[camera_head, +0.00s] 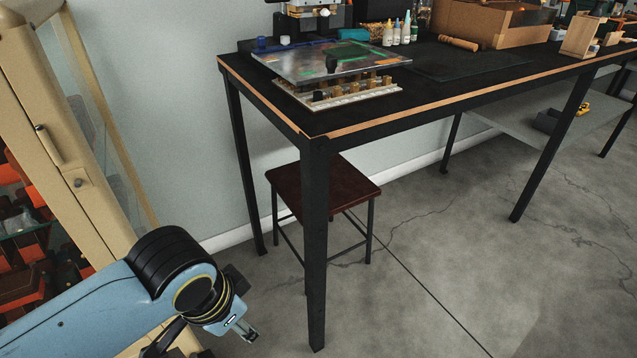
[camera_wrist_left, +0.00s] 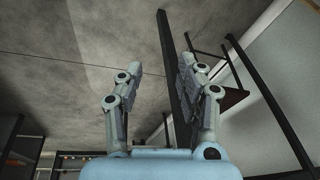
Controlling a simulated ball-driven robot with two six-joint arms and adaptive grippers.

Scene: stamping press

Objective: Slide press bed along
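The stamping press (camera_head: 311,8) stands at the far left of the black workbench, with its top cut off by the picture edge. Its bed (camera_head: 330,62) is a shiny grey metal plate, with a small black knob (camera_head: 331,64) near its front edge. Below the plate is a light base strip (camera_head: 350,97) with several brass-coloured blocks. My left gripper (camera_head: 248,334) is low at the bottom left in the head view, well below and apart from the bench. In the left wrist view its two fingers (camera_wrist_left: 158,95) are spread with nothing between them. My right gripper is not in view.
The bench (camera_head: 450,103) has a wood-coloured edge and black legs. A brown stool (camera_head: 322,189) stands under its left end. Small bottles (camera_head: 397,32) and a wooden box (camera_head: 480,24) stand on top. A beige cabinet (camera_head: 75,125) is at left.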

